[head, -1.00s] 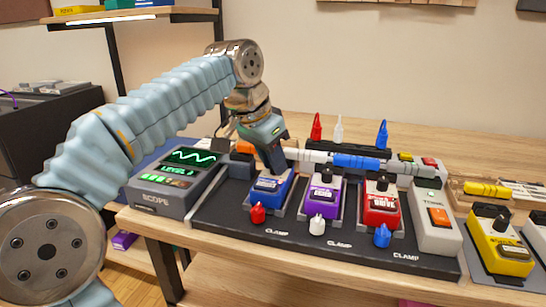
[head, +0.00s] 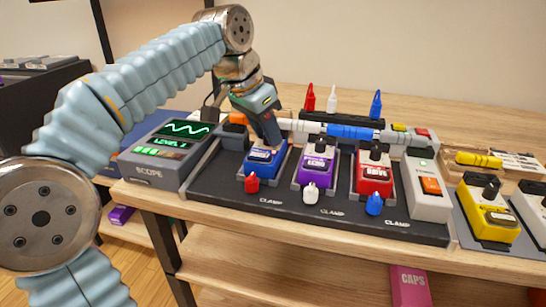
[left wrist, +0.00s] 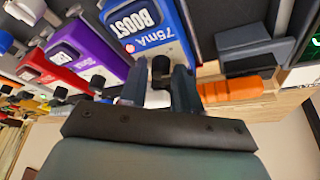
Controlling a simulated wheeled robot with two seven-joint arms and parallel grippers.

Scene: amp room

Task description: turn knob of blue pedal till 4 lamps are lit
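The blue pedal (head: 262,160) sits at the left end of the black pedal board; in the left wrist view its blue body (left wrist: 158,30) reads BOOST. My left gripper (head: 272,140) points down at its back end. In the left wrist view the two fingers of my left gripper (left wrist: 160,85) stand closely on either side of the pedal's black knob (left wrist: 161,66) and look closed on it. In the head view the fingers hide the knob. The scope (head: 172,150) left of the board shows a green wave, a level text and a row of green lamps, several lit. My right gripper is out of view.
A purple pedal (head: 315,170) and a red pedal (head: 372,178) stand to the right, with a white switch box (head: 428,190) beyond. Red, white and blue clamps line the board's front. A yellow pedal (head: 487,215) stands farther right. An orange plug (left wrist: 230,90) is close beside the fingers.

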